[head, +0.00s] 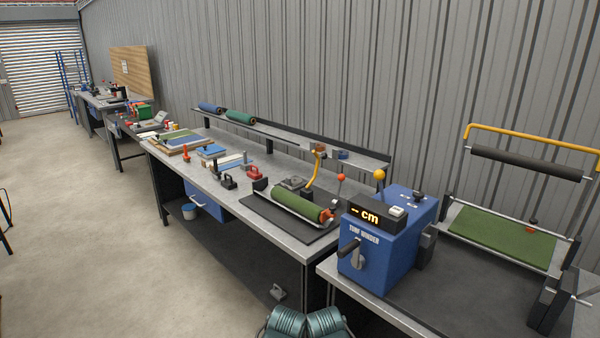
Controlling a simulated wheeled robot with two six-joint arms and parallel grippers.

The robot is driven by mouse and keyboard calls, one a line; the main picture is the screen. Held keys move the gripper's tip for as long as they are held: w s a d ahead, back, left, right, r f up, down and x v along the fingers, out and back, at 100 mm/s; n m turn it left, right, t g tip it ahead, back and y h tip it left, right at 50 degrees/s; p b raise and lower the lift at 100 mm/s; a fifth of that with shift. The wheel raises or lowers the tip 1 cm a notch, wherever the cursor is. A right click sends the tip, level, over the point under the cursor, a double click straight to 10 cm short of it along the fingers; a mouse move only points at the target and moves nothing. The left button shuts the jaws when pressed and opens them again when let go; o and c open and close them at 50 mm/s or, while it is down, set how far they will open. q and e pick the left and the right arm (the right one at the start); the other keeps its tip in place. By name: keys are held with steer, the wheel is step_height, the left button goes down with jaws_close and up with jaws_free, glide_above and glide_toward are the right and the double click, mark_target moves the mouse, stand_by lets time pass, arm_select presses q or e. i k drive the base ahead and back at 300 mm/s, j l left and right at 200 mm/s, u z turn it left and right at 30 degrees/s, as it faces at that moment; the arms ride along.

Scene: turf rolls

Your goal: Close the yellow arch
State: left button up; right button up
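A yellow arch (533,135) of bent tube stands raised at the right of the head view. A black roller (527,163) hangs across it, clear above a green turf piece (503,238) lying flat on the machine bed. A blue box marked TURF WINDER (363,258), with a cm display and a crank, stands to the left of the bed. A smaller yellow curved arm (314,170) stands up behind a green turf roll (297,204) on the bench further left.
The winder stands on a grey table at the right front. A long workbench (216,183) with tools, boards and a raised shelf (290,133) runs along the corrugated wall. The concrete floor (80,210) at the left is mostly clear.

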mark_target(324, 156)
steer(key=i+j, duration=0.6)
steer(key=i+j+u, duration=0.1)
steer(key=i+j, duration=0.45)
steer(key=i, duration=0.2)
steer(key=i+j, duration=0.55)
steer(key=i, duration=0.15)
steer(key=j+u, duration=0.05)
